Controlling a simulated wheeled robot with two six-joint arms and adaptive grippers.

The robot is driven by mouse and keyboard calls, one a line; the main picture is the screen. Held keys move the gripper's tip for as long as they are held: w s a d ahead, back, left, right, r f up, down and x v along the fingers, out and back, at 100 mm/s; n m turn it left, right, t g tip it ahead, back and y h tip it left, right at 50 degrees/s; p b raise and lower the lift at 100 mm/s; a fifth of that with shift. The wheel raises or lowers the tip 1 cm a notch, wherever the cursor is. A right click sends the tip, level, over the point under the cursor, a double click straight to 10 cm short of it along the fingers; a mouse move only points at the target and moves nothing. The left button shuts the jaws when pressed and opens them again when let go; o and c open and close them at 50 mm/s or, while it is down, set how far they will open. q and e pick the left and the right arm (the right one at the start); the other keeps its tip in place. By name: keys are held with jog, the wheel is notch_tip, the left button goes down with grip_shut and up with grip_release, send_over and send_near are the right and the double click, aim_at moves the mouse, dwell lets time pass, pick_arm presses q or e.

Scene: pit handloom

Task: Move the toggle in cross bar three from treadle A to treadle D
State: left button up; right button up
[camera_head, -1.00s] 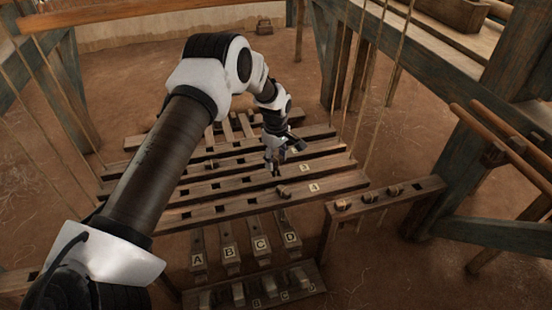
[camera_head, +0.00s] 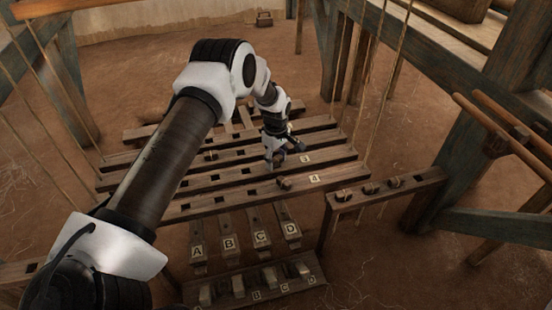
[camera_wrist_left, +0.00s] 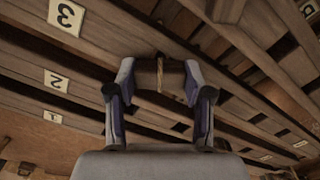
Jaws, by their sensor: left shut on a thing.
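My left gripper (camera_head: 274,163) is down at cross bar three (camera_head: 235,175), left of its "3" label (camera_head: 305,158). In the left wrist view its two fingers (camera_wrist_left: 161,88) are shut on a brown toggle (camera_wrist_left: 160,75) with a pale cord around its middle. Whether the toggle sits in a slot or just above the bar cannot be told. The "3" label (camera_wrist_left: 65,16) shows at upper left there. Treadle A (camera_head: 197,250) is leftmost in the head view and treadle D (camera_head: 291,228) rightmost, both in front of the bars. My right gripper is not in view.
Another toggle (camera_head: 284,183) sits on cross bar four (camera_head: 225,202), close in front of my gripper. A rack (camera_head: 420,185) with several toggles stands at the right. Hanging cords (camera_head: 376,95) and a thick post (camera_head: 485,110) stand beyond the bars' right ends.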

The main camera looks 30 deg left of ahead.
aim_at(276, 159)
pick_arm(q)
jog(key=o, duration=1.1)
jog(key=shift+c, duration=0.2)
notch_tip(276, 159, up, 12)
